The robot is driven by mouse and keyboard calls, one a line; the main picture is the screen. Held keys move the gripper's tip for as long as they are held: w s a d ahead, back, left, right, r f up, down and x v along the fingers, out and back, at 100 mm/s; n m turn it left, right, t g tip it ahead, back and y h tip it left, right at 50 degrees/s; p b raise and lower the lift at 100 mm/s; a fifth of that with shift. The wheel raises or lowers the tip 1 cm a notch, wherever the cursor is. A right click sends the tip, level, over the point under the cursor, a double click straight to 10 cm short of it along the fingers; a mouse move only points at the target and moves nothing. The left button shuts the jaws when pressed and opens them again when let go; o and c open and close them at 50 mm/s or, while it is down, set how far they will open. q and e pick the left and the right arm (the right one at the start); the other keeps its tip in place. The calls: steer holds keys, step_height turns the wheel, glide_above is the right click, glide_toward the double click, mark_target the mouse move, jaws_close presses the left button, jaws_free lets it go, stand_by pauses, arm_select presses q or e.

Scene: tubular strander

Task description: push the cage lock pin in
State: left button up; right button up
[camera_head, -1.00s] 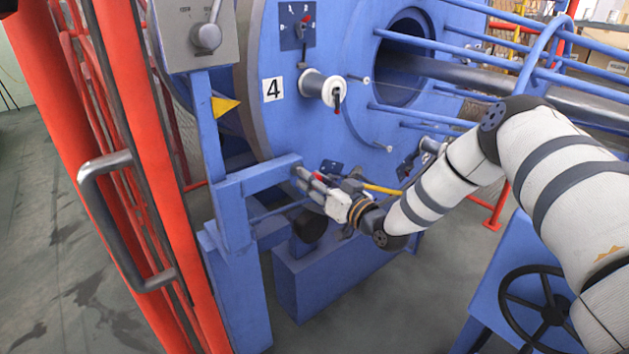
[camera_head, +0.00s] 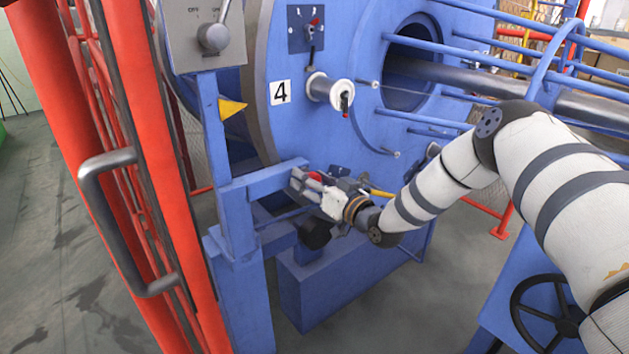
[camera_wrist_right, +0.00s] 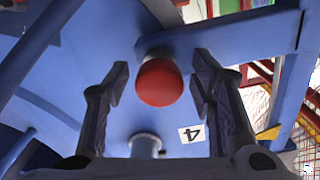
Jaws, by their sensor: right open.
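The lock pin shows as a round red knob (camera_wrist_right: 160,82) on a pale collar at the blue bracket in the right wrist view. It lies between the two fingers of my right gripper (camera_wrist_right: 158,85), with a visible gap on each side. In the head view a bit of red (camera_head: 315,176) shows between the fingers of my right gripper (camera_head: 302,182), beside the blue bracket arm (camera_head: 265,180). My right gripper is open and holds nothing. How far the knob is from the palm, and how deep the pin sits, I cannot tell. My left gripper is not in view.
The large blue disc (camera_head: 290,135) carries a number 4 plate (camera_head: 280,92) and a white spool (camera_head: 335,91). A switch box (camera_head: 207,35) tops the bracket post. A red gate with a grey handle (camera_head: 85,190) stands left. A black handwheel (camera_head: 553,312) is at lower right.

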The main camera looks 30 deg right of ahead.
steer(key=s+d, duration=0.1)
steer(key=s, duration=1.1)
